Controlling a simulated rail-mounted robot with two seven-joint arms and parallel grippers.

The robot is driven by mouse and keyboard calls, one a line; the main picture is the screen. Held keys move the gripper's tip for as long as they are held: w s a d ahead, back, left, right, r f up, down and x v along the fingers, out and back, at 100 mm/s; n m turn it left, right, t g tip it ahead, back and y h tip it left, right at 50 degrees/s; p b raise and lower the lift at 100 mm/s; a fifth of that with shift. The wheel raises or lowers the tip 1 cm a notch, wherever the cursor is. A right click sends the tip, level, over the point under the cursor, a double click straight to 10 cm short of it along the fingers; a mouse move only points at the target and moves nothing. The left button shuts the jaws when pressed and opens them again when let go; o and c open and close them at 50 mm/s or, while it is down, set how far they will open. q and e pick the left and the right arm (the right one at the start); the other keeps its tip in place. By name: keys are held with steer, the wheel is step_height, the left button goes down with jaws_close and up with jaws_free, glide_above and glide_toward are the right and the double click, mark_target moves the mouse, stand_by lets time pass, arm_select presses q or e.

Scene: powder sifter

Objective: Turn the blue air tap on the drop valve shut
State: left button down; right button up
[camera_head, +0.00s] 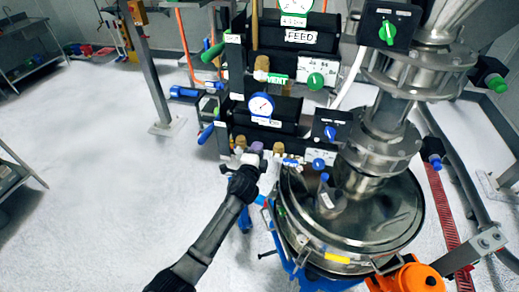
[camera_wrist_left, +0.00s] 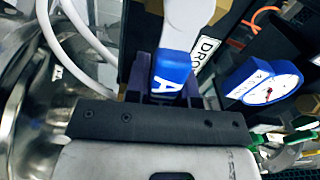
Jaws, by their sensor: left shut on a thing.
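The drop valve's panel carries a blue-rimmed gauge (camera_head: 261,106) and a blue knob (camera_head: 330,132) in the head view. In the left wrist view a blue handle (camera_wrist_left: 172,72) marked with a white A sits between my dark finger pads, with a pale grey stem running up from it. Part of a label starting "DRO" shows beside it, and the blue gauge (camera_wrist_left: 265,80) is to the right. My left gripper (camera_head: 256,150) is shut on this handle at the panel's lower front. In the head view the gripper hides the handle's grip. My right gripper is not in view.
The feed panel (camera_head: 301,37) with its green knob (camera_head: 387,33) is above. A blue lever (camera_head: 207,132) sticks out at the drop panel's left end. The round steel sifter lid (camera_head: 390,215) is close on the right.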

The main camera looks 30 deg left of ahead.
arm_select(q)
steer(key=shift+f+m, duration=0.4)
steer(key=shift+m, duration=0.2)
steer(key=c, duration=1)
jaws_free()
steer(key=shift+o, duration=0.2)
steer(key=s+d+b, duration=0.1)
steer(key=s+d, duration=0.1)
steer(key=s, duration=1.1)
steer(key=shift+s+d, duration=0.3)
steer(key=shift+d, duration=0.05)
